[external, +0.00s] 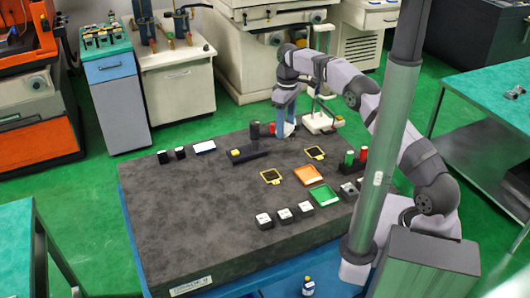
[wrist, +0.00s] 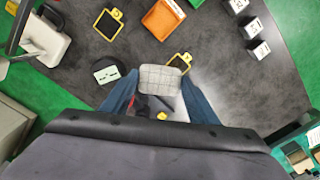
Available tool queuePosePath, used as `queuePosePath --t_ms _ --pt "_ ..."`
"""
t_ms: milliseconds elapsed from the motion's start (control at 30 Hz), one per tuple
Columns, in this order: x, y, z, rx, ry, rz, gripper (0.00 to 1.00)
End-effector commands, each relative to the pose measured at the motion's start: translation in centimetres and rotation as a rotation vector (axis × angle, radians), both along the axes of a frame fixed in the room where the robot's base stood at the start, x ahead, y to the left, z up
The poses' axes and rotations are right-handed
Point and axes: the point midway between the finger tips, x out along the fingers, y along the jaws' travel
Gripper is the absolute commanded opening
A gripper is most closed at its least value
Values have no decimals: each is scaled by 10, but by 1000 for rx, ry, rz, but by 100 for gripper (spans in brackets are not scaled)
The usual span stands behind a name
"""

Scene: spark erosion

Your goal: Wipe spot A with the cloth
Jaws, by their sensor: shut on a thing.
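A pale checked cloth (wrist: 160,79) is held between the blue fingers of my gripper (wrist: 160,92) in the wrist view. In the external view my gripper (external: 286,124) is at the far edge of the dark table, where the cloth is hard to make out. Two black squares with yellow frames lie on the table: one nearer the middle (external: 271,176) and one farther right (external: 314,152). They also show in the wrist view, one at the upper left (wrist: 108,24) and one partly behind the cloth (wrist: 181,61). Their letters are too small to read, so I cannot tell which is spot A.
An orange tray (external: 308,174) and a green tray (external: 325,196) lie beside the squares. Several white-topped blocks (external: 283,215) stand along the near side. A black tool with a yellow part (external: 245,153) lies left of the gripper. The table's left front is clear.

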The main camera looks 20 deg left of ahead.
Motion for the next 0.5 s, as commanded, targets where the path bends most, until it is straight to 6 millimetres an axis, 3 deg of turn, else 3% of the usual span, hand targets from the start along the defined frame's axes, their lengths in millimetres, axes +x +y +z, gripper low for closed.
queuePosePath --t_ms 33,200,500 --pt "-10 12 -5 -4 3 40 36" --pt "-16 31 -34 -4 2 93 36" --pt "-27 52 -77 0 1 157 36"
